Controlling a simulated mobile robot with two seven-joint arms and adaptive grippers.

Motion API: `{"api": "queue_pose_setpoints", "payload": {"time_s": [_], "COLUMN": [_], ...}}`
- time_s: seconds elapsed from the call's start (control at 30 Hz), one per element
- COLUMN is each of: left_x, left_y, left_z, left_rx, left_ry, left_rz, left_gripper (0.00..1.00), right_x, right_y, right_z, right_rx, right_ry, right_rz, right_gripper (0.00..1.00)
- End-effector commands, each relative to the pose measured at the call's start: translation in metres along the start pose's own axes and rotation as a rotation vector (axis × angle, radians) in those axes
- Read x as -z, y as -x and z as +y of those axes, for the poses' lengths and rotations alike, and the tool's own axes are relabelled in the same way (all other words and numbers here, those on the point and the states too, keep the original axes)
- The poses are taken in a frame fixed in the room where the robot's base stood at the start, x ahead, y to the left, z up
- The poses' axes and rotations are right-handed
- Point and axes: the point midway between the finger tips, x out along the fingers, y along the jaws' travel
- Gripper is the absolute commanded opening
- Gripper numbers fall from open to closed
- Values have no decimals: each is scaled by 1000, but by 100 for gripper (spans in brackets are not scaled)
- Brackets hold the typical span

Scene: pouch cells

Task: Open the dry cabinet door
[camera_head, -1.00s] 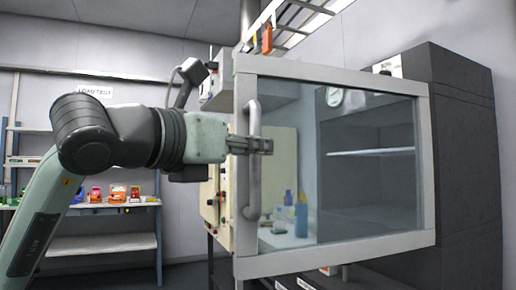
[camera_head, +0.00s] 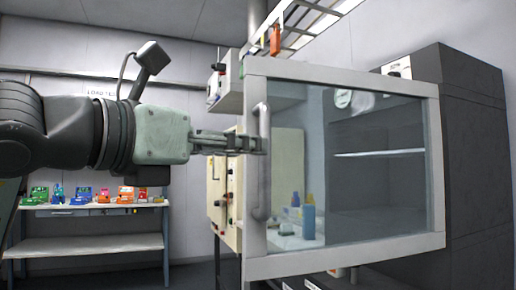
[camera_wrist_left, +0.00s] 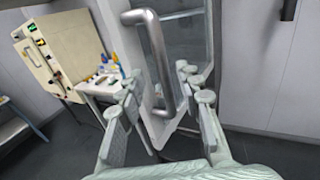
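The dry cabinet door (camera_head: 345,258) is a glass panel in a pale grey frame. It stands open at an angle, its left edge out past the dark cabinet body (camera_head: 473,150). A vertical metal handle (camera_head: 262,185) is on its left edge. My left gripper (camera_head: 262,146) comes from the left, with its fingertips at the handle's height and overlapping it in the head view. In the left wrist view my left gripper (camera_wrist_left: 157,84) has its fingers spread, with the handle (camera_wrist_left: 160,55) ahead between them; contact cannot be told. My right gripper is not in view.
A beige control panel (camera_head: 222,190) stands behind the door to the left. Bottles (camera_head: 308,215) on a white table show through the glass. A shelf unit (camera_head: 100,243) with coloured items is at the back left. Floor shows at the lower left.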

Motion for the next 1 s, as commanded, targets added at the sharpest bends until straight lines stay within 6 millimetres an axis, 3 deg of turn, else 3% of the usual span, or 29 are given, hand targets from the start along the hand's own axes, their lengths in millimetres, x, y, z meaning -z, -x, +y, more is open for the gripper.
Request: {"api": "queue_pose_setpoints", "payload": {"time_s": [0.1, 0.33, 1.0], "left_x": [0, 0, 0], "left_y": [26, 56, 62], "left_z": [1, 1, 0], "left_rx": [-4, -3, -2], "left_ry": [-3, -2, -1], "left_rz": [-2, 0, 0], "left_gripper": [35, 35, 35], "right_x": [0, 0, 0], "right_y": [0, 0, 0], "right_z": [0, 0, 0], "right_rx": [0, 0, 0], "right_ry": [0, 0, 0], "right_rz": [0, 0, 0], "right_gripper": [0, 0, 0]}}
